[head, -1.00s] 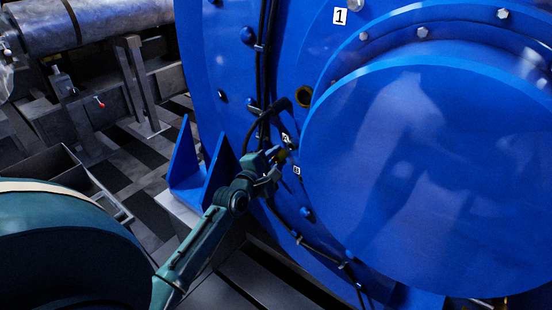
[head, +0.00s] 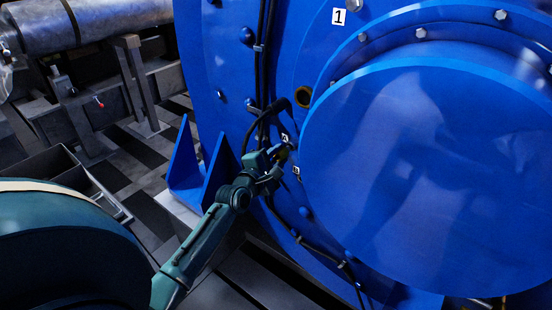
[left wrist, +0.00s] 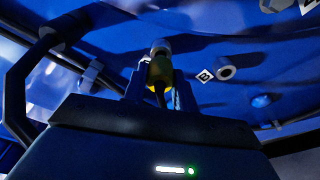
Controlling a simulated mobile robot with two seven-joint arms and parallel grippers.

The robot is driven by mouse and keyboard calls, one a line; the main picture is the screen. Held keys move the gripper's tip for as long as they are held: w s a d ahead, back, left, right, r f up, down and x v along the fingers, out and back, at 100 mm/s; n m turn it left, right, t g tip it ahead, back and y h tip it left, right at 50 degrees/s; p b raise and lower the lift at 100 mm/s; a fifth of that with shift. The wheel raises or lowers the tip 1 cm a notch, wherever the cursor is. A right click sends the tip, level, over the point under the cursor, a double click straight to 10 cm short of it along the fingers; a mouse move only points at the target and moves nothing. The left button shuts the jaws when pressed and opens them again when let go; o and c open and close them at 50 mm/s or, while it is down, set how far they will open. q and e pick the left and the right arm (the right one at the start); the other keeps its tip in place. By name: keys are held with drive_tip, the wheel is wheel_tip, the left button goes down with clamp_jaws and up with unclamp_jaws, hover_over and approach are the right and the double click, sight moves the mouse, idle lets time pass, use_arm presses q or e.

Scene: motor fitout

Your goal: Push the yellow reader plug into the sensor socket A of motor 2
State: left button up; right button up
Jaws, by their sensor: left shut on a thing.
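My left gripper (head: 281,157) reaches the blue motor face (head: 225,85) beside the label A (head: 285,138). In the left wrist view its two fingers (left wrist: 160,88) are shut on the yellow plug (left wrist: 160,72). A grey cylindrical piece (left wrist: 160,47) sits at the plug's far end; I cannot tell whether it is the socket or how deep the plug sits. The label B (left wrist: 205,76) and an empty grey round socket (left wrist: 226,68) lie to the right of the plug. My right gripper is not in view.
A plate numbered 1 (head: 340,17) is on the motor face. A large round blue cover (head: 420,170) bulges out to the right of my gripper. Black cables (head: 262,70) run down the face close by. A blue bracket (head: 185,170) stands to the left.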

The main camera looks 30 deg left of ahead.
use_arm(q)
drive_tip(key=shift+w, duration=0.65)
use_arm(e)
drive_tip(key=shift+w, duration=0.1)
use_arm(q)
drive_tip(key=shift+w+d, duration=0.1)
drive_tip(key=shift+w, duration=0.4)
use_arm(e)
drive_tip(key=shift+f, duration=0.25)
use_arm(q)
drive_tip(key=o, duration=1)
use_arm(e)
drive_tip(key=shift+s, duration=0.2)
use_arm(q)
drive_tip(key=shift+s, duration=0.4)
drive_tip(key=s, duration=0.4)
drive_tip(key=s+p, duration=0.1)
drive_tip(key=s, duration=0.7)
drive_tip(key=shift+s+d+r, duration=0.2)
drive_tip(key=shift+r, duration=0.15)
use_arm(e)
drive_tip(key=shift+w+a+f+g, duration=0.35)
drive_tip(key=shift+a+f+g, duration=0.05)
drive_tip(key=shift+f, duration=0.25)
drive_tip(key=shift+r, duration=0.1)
